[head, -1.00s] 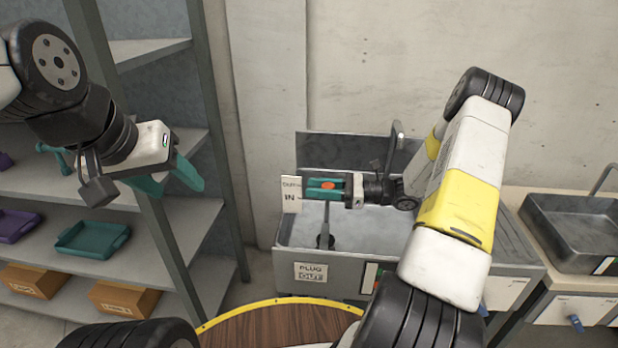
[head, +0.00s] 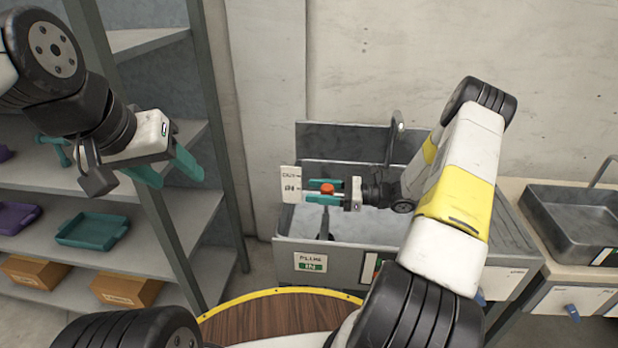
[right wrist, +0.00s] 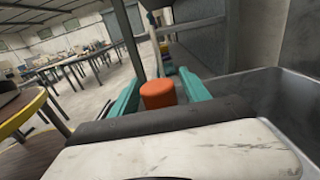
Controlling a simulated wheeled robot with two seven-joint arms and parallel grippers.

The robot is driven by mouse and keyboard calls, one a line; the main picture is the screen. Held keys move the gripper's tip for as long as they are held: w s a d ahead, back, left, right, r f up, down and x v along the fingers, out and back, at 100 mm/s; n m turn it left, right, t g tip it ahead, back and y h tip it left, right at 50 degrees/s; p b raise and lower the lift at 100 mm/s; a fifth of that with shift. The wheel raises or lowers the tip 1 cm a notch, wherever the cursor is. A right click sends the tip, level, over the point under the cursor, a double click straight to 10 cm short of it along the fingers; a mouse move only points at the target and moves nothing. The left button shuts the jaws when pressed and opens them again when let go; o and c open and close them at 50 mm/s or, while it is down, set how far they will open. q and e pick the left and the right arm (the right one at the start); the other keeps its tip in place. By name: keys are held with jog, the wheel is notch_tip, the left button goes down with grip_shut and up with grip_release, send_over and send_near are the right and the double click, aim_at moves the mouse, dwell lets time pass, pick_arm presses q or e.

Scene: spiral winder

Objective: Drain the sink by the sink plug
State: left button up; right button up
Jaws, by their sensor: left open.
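The sink (head: 340,258) is a grey metal basin in the middle of the head view. An orange plug knob (head: 327,187) stands above it, with a dark stem (head: 325,222) showing below. My right gripper (head: 322,190) reaches in from the right, its teal fingers on either side of the knob. In the right wrist view the orange knob (right wrist: 158,94) sits between the spread fingers, with a gap on the right; contact on the left is unclear. My left gripper (head: 175,172) is open and empty, in front of the shelves, away from the sink.
A plug label (head: 309,263) with a green box is on the sink front; a white sign (head: 290,184) stands at its left edge. A faucet (head: 393,130) rises behind. Shelves (head: 200,225) with trays and boxes are left. Another sink (head: 575,225) is right. A round wooden table (head: 265,318) is in front.

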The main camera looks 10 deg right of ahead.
jog(key=shift+d, duration=0.1)
jog(key=v, duration=0.7)
jog(key=shift+d, duration=0.3)
jog(key=shift+s, duration=0.1)
dwell(0.3)
